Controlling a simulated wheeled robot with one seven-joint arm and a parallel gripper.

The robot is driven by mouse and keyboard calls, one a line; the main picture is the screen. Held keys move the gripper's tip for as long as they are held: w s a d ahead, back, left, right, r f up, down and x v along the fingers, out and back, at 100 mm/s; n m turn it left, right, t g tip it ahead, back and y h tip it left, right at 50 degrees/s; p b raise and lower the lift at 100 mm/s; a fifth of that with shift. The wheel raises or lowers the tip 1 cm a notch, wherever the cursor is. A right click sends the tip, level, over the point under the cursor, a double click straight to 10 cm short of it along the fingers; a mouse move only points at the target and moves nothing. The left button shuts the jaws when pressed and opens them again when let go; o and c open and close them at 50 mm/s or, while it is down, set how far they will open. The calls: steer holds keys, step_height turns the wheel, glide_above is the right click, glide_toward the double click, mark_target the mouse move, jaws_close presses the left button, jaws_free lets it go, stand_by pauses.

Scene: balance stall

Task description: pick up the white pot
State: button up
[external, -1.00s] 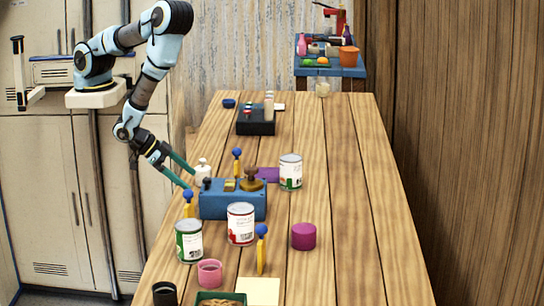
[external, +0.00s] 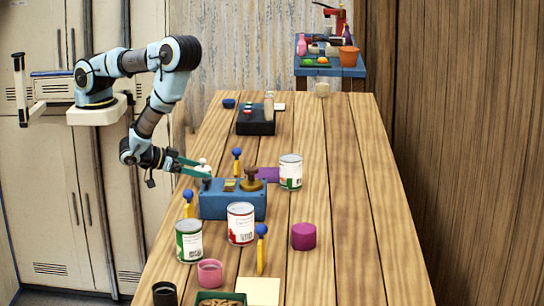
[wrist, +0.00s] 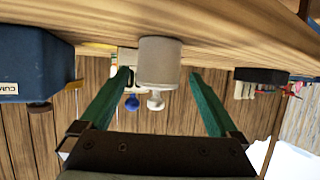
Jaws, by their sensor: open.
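The white pot (external: 203,163), a small pale cylinder with a knobbed lid, stands on the wooden table behind the blue box, near the left edge. In the wrist view, which looks upside down, the pot (wrist: 159,62) sits centrally between the two green fingers. My gripper (external: 196,167) is level and open, at the left of the pot. One green finger crosses in front of the pot in the external view and hides part of it. In the wrist view my gripper (wrist: 158,75) has visible space on both sides of the pot, and neither finger appears to touch it.
The blue box (external: 232,204) with a brass knob stands close in front of the pot. A blue-topped yellow peg (external: 237,162) and a can (external: 291,172) are to the right. A black block (external: 255,125) stands farther back. The table's right side is clear.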

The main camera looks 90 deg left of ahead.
steer(key=x, duration=0.2)
steer(key=p+x, duration=0.1)
steer(key=x, duration=0.2)
steer(key=shift+s+d+f, duration=0.1)
steer(key=shift+d+f, duration=0.05)
steer(key=shift+f, duration=0.2)
steer(key=shift+c, duration=0.2)
jaws_close()
stand_by(0.5)
